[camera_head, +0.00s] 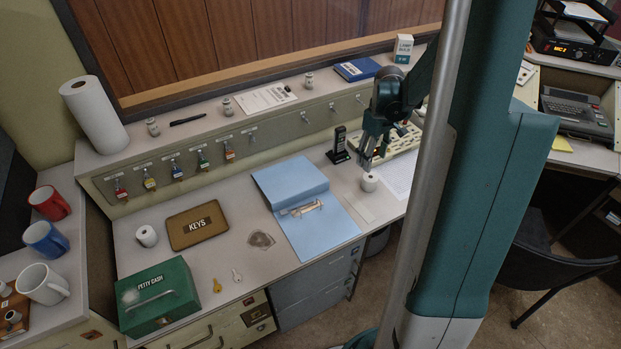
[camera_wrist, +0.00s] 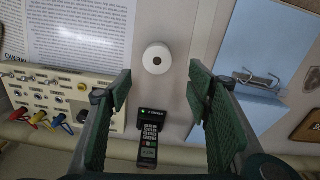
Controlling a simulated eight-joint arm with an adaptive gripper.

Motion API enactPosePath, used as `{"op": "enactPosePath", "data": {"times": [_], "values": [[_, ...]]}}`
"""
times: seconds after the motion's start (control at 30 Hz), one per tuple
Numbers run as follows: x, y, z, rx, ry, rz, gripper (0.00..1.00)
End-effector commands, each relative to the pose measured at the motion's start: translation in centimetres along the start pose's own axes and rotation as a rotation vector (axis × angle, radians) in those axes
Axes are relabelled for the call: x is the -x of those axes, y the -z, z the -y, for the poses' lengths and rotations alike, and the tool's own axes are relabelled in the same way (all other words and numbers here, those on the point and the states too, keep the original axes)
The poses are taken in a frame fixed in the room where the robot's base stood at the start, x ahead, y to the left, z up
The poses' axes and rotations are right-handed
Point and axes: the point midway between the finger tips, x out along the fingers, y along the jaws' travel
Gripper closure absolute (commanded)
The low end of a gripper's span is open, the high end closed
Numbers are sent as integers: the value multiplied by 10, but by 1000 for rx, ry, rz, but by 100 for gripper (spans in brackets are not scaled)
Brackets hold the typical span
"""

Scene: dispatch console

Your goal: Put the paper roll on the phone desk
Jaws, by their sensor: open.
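A small white paper roll (camera_head: 369,182) stands upright on the right part of the console desk (camera_head: 345,195), just below my gripper (camera_head: 370,157). In the wrist view the roll (camera_wrist: 157,59) shows its dark core hole, slightly beyond my open fingertips (camera_wrist: 160,88) and between their lines; nothing is held. A second small white roll (camera_head: 146,236) lies at the desk's left, beside the keys box. No desk is labelled as the phone desk. A black handset in a stand (camera_head: 340,147) is left of my gripper. A separate desk (camera_head: 590,155) is at the right.
A blue folder (camera_head: 305,205) with a metal clip lies left of the roll. A cream switch panel (camera_head: 398,143) and a printed sheet (camera_head: 396,176) are close on the right. A tall paper towel roll (camera_head: 93,115) stands on the left ledge. My arm column hides part of the right side.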

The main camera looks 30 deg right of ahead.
Motion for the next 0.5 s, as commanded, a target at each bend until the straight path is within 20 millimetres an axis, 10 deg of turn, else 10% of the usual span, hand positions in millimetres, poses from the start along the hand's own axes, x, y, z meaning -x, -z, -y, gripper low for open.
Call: {"op": "enactPosePath", "data": {"times": [0.5], "values": [[71,14,79,-24,-63,-88,50]]}}
